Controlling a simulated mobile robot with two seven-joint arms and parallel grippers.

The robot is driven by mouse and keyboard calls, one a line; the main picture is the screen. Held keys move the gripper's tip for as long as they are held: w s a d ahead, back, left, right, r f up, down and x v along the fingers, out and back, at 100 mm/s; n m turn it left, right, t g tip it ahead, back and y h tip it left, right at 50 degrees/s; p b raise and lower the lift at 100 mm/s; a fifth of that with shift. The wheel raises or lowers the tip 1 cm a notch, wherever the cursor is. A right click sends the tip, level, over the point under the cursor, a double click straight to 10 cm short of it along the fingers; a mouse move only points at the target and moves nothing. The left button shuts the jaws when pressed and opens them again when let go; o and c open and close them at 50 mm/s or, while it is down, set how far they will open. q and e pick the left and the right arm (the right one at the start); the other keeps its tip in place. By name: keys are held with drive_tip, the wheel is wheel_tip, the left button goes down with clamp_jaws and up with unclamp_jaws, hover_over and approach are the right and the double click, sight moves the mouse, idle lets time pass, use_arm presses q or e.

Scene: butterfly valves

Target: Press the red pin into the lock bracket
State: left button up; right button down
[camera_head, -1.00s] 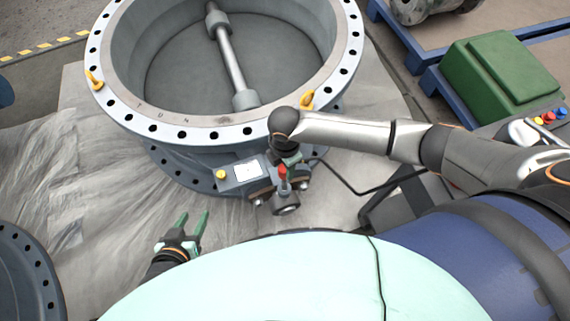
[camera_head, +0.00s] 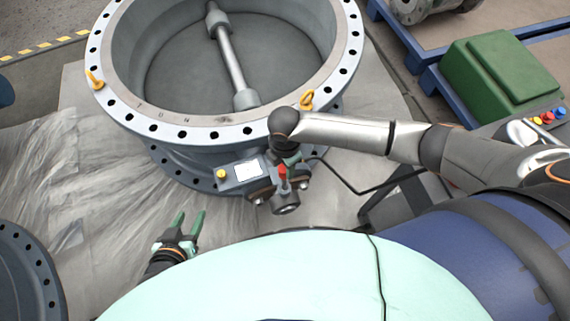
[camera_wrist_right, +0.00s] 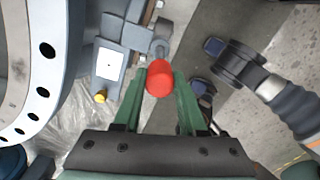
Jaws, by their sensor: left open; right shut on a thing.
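The red pin (camera_head: 283,171) stands at the actuator on the front of the large butterfly valve (camera_head: 205,133). In the right wrist view the round red head of the pin (camera_wrist_right: 159,79) sits between the green fingers of my right gripper (camera_wrist_right: 158,92), which is shut on it. In the head view my right gripper is mostly hidden by its own wrist. The lock bracket is around the grey parts below the pin; the wrist view shows a grey ring (camera_wrist_right: 159,48) just beyond the red head. I cannot tell how deep the pin sits. My left gripper (camera_head: 188,222) is open and empty, left of the actuator.
A box with a white label (camera_head: 247,170) and a yellow button (camera_head: 221,174) adjoins the pin. A black cable (camera_head: 345,182) runs to the right. A green case (camera_head: 500,73) stands at upper right. A dark flange (camera_head: 28,275) lies at lower left.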

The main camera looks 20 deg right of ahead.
drive_tip(key=shift+f, duration=0.15)
drive_tip(key=shift+f+b, duration=0.25)
drive_tip(key=shift+b, duration=0.05)
drive_tip(key=shift+f, duration=0.25)
drive_tip(key=shift+f+b, duration=0.35)
drive_tip(key=shift+f, duration=0.05)
drive_tip(key=shift+f+b, duration=0.55)
drive_tip(key=shift+f, duration=0.3)
drive_tip(key=shift+f+b, duration=0.45)
drive_tip(key=shift+f, duration=0.3)
drive_tip(key=shift+f+b, duration=0.4)
drive_tip(key=shift+f, duration=0.25)
use_arm(q)
drive_tip(key=shift+w+d+f+b, duration=0.1)
drive_tip(key=shift+d+f+b, duration=0.15)
drive_tip(key=shift+f, duration=0.4)
drive_tip(key=shift+s+d+f+b, duration=0.1)
drive_tip(key=shift+d+f+b, duration=0.15)
drive_tip(key=shift+f, duration=0.35)
drive_tip(key=shift+w+d+f+b, duration=0.15)
drive_tip(key=shift+d+f, duration=0.15)
drive_tip(key=shift+f, duration=0.35)
use_arm(e)
drive_tip(key=shift+f, duration=1)
